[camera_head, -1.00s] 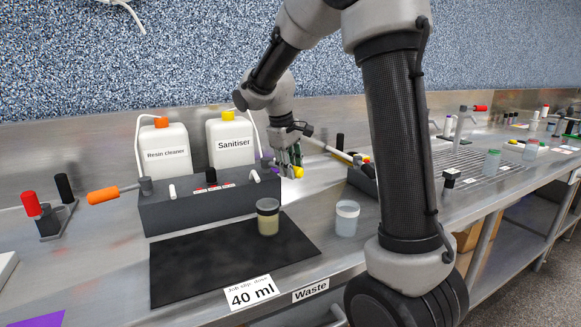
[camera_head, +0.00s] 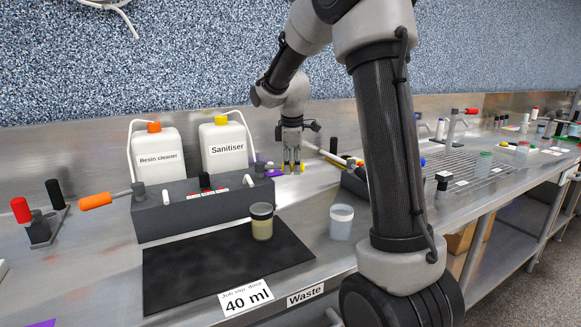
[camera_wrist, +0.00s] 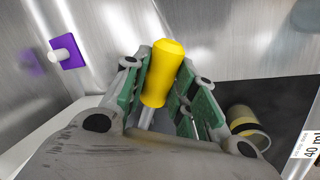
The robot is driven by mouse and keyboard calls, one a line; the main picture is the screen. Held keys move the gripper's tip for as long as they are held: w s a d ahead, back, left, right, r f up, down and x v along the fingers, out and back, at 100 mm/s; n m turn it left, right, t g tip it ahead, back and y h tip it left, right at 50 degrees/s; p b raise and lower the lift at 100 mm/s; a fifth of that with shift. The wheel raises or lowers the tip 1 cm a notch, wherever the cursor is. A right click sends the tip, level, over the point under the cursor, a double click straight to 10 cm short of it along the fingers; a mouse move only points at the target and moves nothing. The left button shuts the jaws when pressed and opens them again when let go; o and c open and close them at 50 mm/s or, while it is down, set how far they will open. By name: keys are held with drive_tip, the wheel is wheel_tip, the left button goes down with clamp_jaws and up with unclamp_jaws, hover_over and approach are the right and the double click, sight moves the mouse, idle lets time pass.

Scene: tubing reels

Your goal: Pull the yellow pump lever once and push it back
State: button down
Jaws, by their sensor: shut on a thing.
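The yellow pump lever (camera_wrist: 163,72) has a rounded yellow handle on a pale metal rod. In the wrist view it lies between the green pads of my gripper (camera_wrist: 160,92), which is shut on it. In the head view my gripper (camera_head: 291,169) points down at the right end of the dark pump block (camera_head: 166,222), with small yellow parts of the lever (camera_head: 301,168) showing at the fingertips. The rest of the lever is hidden by the fingers there.
An orange lever (camera_head: 96,201) sticks out at the block's left end. A cup with yellowish liquid (camera_head: 261,222) stands on the black mat (camera_head: 190,270). A clear cup (camera_head: 341,222) stands to its right. A purple plate with a white peg (camera_wrist: 67,52) is on the wall side.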

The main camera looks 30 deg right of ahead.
drive_tip(key=shift+w+d+n, duration=0.25)
drive_tip(key=shift+w+n, duration=0.2)
drive_tip(key=shift+n, duration=0.1)
drive_tip(key=shift+w+d+n, duration=0.2)
drive_tip(key=shift+w+n, duration=0.2)
drive_tip(key=shift+n, duration=0.15)
drive_tip(key=c, duration=1.1)
unclamp_jaws()
drive_tip(key=shift+c, duration=0.2)
drive_tip(key=v, duration=1.2)
drive_tip(key=shift+d, duration=0.2)
drive_tip(key=shift+s, duration=0.1)
